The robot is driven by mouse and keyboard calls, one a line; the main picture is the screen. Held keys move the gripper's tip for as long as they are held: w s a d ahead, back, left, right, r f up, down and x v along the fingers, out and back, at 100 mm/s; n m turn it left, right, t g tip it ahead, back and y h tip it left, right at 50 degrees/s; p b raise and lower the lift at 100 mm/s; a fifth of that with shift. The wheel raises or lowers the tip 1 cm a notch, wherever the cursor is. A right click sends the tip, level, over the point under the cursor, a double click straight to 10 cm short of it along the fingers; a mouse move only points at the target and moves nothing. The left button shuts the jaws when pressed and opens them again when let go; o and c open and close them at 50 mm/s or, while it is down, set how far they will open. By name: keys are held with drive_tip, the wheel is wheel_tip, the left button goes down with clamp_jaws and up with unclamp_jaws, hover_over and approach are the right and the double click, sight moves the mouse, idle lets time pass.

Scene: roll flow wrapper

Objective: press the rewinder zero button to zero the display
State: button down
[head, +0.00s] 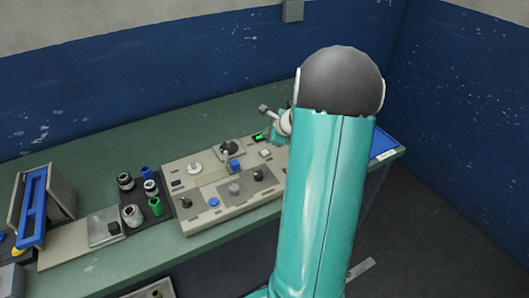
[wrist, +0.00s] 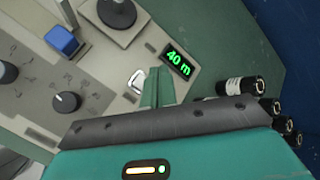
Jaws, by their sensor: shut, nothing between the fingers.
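The rewinder display (wrist: 179,62) reads "40 m" in green in the wrist view. It also shows as a small green-lit panel in the head view (head: 259,137). A white button (wrist: 137,80) sits on the beige console (wrist: 105,70) below and left of the display. My gripper (wrist: 158,72) shows as closed teal fingers just right of the white button, close to it in the picture. I cannot tell whether they touch it or hover above the panel. In the head view my arm hides the gripper's fingertips.
A blue block (wrist: 62,42) and a black knob (wrist: 67,102) are on the console to the left. Several spools stand on a dark tray (head: 131,190) left of the console. A blue-fronted frame (head: 32,205) is at far left.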

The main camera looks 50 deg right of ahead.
sight(267, 153)
drive_tip(key=shift+f, duration=2.8)
drive_tip(key=shift+f, duration=0.1)
drive_tip(key=shift+f, duration=0.3)
drive_tip(key=shift+f, duration=0.45)
idle(0.4)
drive_tip(key=shift+r, duration=0.9)
drive_tip(key=shift+r, duration=2.5)
